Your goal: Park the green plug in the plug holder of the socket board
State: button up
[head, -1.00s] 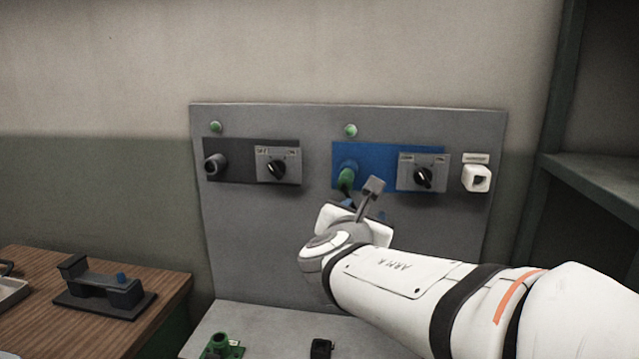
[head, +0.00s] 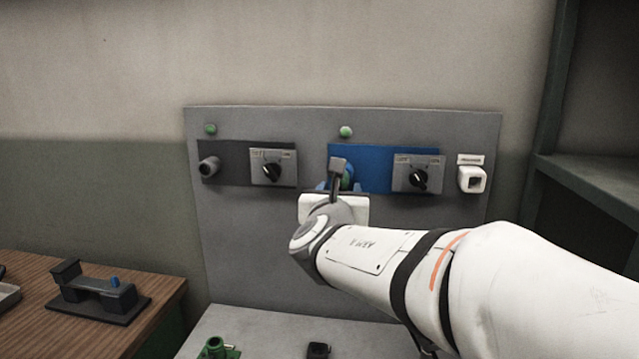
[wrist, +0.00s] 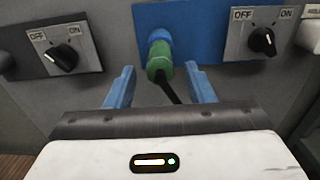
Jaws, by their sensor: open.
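The green plug (wrist: 159,62) sits in the blue socket (wrist: 158,37) on the blue panel of the socket board (head: 245,240), with a black cable hanging from it. In the head view the plug (head: 346,182) is mostly hidden behind my gripper. My gripper (wrist: 160,82) is open, its two blue fingers on either side of the plug's lower end and apart from it. The white plug holder (head: 472,179) is at the board's right end, with a square opening. It shows partly at the right edge of the wrist view (wrist: 310,35).
A rotary switch (head: 417,177) stands between the blue socket and the holder; its knob points obliquely between OFF and ON. Another switch (head: 272,170) and an empty grey socket (head: 209,168) are on the left. Green lamps (head: 345,132) sit above. A shelf (head: 590,180) stands right.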

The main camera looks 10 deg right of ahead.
jog(key=b+x, duration=0.1)
jog(key=x, duration=0.2)
jog(key=shift+w+d+f, duration=0.15)
jog(key=shift+w+d, duration=0.05)
jog(key=shift+w, duration=0.1)
jog(key=shift+b+x, duration=0.35)
jog(key=shift+x, duration=0.55)
jog(key=shift+a+b, duration=0.1)
jog(key=shift+b, duration=0.4)
dwell(0.3)
grip_shut()
dwell(0.4)
jog(key=shift+s, duration=0.1)
jog(key=shift+v, duration=2.95)
jog(key=shift+a, duration=0.1)
